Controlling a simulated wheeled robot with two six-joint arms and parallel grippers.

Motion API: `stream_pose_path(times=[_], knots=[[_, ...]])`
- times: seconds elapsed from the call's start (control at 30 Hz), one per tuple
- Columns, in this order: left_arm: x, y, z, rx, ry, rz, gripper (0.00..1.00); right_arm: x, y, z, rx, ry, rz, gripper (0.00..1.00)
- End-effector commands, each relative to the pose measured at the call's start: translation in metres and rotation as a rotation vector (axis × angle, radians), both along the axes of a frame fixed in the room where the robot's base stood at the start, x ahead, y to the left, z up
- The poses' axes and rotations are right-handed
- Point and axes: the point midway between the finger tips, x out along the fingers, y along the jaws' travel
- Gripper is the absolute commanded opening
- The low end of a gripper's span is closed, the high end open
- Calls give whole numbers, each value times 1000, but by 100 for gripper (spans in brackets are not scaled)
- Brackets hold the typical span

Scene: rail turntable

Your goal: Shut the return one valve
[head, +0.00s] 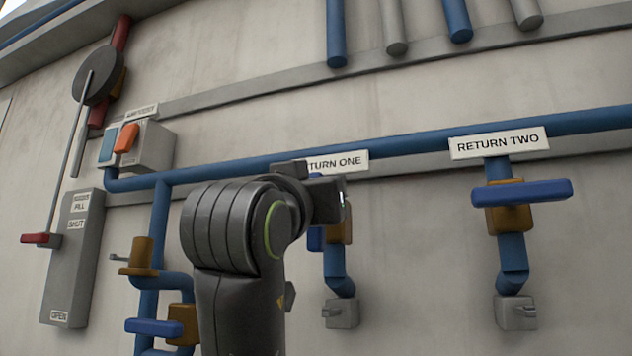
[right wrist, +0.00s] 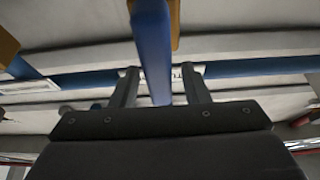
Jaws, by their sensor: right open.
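The return one valve has a brass body (head: 340,230) and a blue handle (head: 316,239), below the partly covered RETURN ONE label (head: 343,162). The handle appears upright, along its branch pipe; my right gripper (head: 322,190) covers much of it in the head view. In the right wrist view the blue handle (right wrist: 152,45) runs between the two separated fingers of my right gripper (right wrist: 160,76). The gripper is open around the handle; contact cannot be told. My left gripper is not in view.
The return two valve has a blue handle (head: 522,193) lying across its pipe. A long blue pipe (head: 420,143) runs along the wall. At left are a control box with an orange switch (head: 126,138), a grey FILL lever panel (head: 72,265) and another blue-handled valve (head: 154,327).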

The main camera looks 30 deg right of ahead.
Motion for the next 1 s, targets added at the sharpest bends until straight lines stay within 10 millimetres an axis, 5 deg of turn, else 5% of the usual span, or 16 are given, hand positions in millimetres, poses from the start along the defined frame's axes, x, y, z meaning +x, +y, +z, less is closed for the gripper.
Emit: stream_pose_path(times=[0.27, 0.6, 1.0], knots=[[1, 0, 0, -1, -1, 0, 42, 1, -1, 0, 0, 0, 0, 42], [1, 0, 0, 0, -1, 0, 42, 1, 0, 0, 0, 0, 0, 0], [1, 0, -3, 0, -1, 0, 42, -1, -2, 0, 51, -59, -1, 0]])
